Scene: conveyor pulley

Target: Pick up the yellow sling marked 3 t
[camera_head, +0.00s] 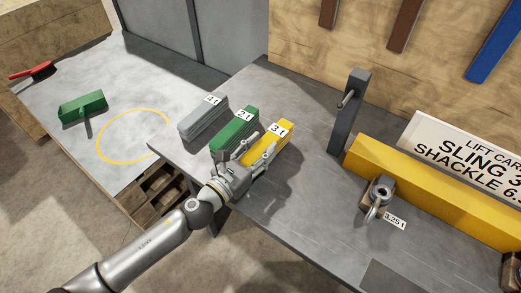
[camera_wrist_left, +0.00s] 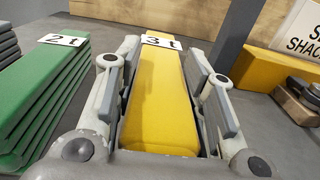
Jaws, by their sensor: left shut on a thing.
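The yellow sling (camera_head: 276,138) marked 3 t lies on the grey bench, the rightmost of three folded slings. In the left wrist view the yellow sling (camera_wrist_left: 160,100) runs lengthwise between the fingers, its label at the far end. My left gripper (camera_head: 256,150) is at the near end of the yellow sling, with a finger along each side, shut on it. The gripper (camera_wrist_left: 165,92) also shows in the left wrist view. The sling appears to be still at bench level. My right gripper is not in view.
The green 2 t sling (camera_head: 232,130) is close on the left, with the grey 4 t sling (camera_head: 203,124) beyond. A dark post (camera_head: 349,110), a yellow beam (camera_head: 440,185) and a shackle (camera_head: 379,194) marked 3.25 t stand to the right. Bench space (camera_head: 300,205) in front is clear.

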